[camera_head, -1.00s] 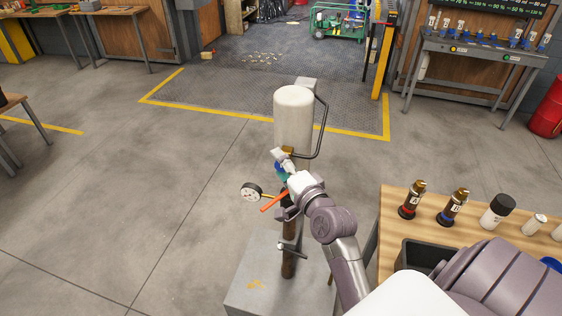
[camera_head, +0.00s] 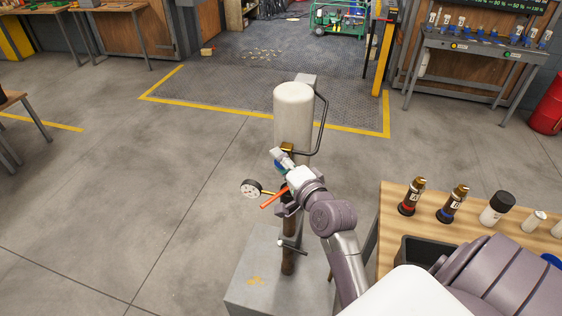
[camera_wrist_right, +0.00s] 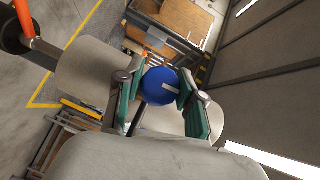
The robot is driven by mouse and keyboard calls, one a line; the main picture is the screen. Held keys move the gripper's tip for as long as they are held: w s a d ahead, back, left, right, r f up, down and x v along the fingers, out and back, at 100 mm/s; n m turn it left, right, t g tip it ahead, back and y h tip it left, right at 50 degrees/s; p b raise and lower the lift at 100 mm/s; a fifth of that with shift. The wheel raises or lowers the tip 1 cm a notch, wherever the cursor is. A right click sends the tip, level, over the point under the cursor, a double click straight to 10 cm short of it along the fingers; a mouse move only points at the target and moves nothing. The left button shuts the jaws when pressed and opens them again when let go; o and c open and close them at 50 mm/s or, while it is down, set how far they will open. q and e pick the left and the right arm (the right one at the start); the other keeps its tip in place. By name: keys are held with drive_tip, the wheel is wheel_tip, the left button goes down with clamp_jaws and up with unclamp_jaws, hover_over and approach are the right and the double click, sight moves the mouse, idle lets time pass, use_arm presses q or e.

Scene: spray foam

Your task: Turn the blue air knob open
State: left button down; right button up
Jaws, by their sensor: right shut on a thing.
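The blue air knob (camera_wrist_right: 158,86) is a round blue disc with a short white mark, seen in the right wrist view. My right gripper (camera_wrist_right: 160,96) has its green-padded fingers on either side of it and is shut on it. In the head view my right gripper (camera_head: 282,161) is at the upright pipe stand, just below the white cylinder (camera_head: 293,112). There my gripper and wrist hide most of the knob. My left gripper is not in view.
A red lever (camera_head: 273,199) and a round gauge (camera_head: 251,188) stick out close to my right gripper. A grey base (camera_head: 250,270) carries the stand. A wooden table (camera_head: 394,222) with several bottles stands at the right.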

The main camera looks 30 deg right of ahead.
drive_tip(key=n+g, duration=0.2)
drive_tip(key=g, duration=0.1)
drive_tip(key=shift+n+h, duration=0.3)
drive_tip(key=shift+h, duration=0.1)
drive_tip(key=n+g+h, duration=0.1)
drive_tip(key=n+g, duration=0.1)
drive_tip(key=g, duration=0.1)
drive_tip(key=n+g+h, duration=0.1)
drive_tip(key=g+h, duration=0.1)
drive_tip(key=g, duration=0.1)
drive_tip(key=shift+n, duration=0.4)
drive_tip(key=shift+s+n+g+h, duration=0.1)
drive_tip(key=shift+n+g+h, duration=0.85)
drive_tip(key=shift+g, duration=0.35)
drive_tip(key=shift+f, duration=0.1)
drive_tip(key=o, duration=1.2)
drive_tip(key=shift+c, duration=0.2)
